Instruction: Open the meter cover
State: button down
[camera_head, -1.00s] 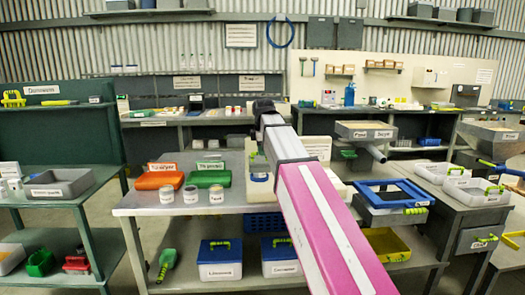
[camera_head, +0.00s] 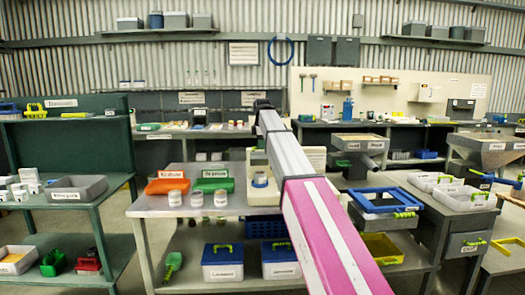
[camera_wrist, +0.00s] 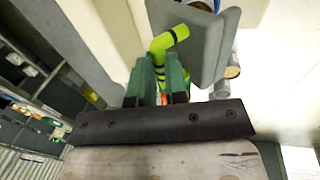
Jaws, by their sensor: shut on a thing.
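In the wrist view, my gripper (camera_wrist: 160,68) has two green fingers closed on a bright yellow-green handle (camera_wrist: 169,39) with a dark band. The handle is bent and runs up beside a grey panel (camera_wrist: 194,45), which looks like the meter cover. The panel stands tilted beside a cream housing. How far it is open I cannot tell. In the head view, a cream machine (camera_head: 315,156) stands at the back of the middle bench, partly behind my arm. My arm hides the gripper and the handle there.
The middle bench (camera_head: 148,208) carries an orange bin (camera_head: 167,186), a green bin (camera_head: 214,185) and several jars to the left of my arm. A blue frame (camera_head: 385,200) lies to the right. A green shelf unit (camera_head: 75,150) stands at the left. Bare floor shows between them.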

jog(key=w, duration=0.4)
jog(key=shift+w+f, duration=0.1)
jog(key=shift+f, duration=0.3)
jog(key=c, duration=1.7)
grip_release()
jog(key=shift+f, duration=0.15)
jog(key=shift+c, duration=0.2)
jog(key=shift+o, duration=0.9)
jog(key=shift+w+r, duration=0.2)
jog(key=shift+r, duration=0.2)
jog(key=o, duration=0.4)
jog(key=shift+w+r, duration=0.15)
jog(key=shift+w, duration=0.2)
jog(key=shift+o, duration=0.2)
jog(key=w+r, duration=0.4)
jog(key=w, duration=0.7)
jog(key=shift+w+r, duration=0.25)
jog(key=shift+r, duration=0.15)
